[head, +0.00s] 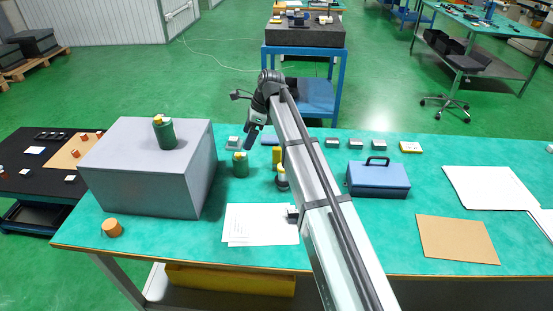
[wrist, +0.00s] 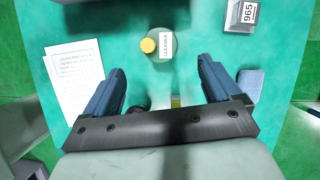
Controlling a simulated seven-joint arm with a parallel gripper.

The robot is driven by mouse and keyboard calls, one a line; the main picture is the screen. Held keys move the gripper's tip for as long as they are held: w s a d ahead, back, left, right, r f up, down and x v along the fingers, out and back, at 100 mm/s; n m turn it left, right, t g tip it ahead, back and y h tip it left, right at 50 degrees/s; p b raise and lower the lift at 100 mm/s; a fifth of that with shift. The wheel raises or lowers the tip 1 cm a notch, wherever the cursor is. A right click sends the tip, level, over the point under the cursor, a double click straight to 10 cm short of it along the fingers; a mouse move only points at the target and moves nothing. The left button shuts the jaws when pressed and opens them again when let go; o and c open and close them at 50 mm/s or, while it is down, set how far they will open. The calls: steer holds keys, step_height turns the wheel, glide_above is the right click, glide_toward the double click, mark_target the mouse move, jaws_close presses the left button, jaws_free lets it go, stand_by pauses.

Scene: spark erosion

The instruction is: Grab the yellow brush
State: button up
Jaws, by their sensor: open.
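A small upright yellow item (head: 276,158), which may be the yellow brush, stands on the teal bench, partly behind my arm. Its bristles cannot be made out. In the wrist view a sliver of yellow (wrist: 175,102) shows at the edge of my gripper's dark body, mostly hidden; I cannot tell if it is the same item. My gripper (head: 249,138) is open and empty above the bench, left of the yellow item in the head view. In the wrist view its two blue fingers (wrist: 161,70) are spread wide.
A green cleaner bottle (head: 240,166) with a yellow cap stands close by; it also shows in the wrist view (wrist: 163,45). A grey box (head: 140,180) with another green bottle is at left. A blue toolbox (head: 378,180) is at right. Papers (head: 262,224) lie in front.

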steer(key=shift+c, duration=0.3)
steer(key=c, duration=0.7)
steer(key=shift+o, duration=0.2)
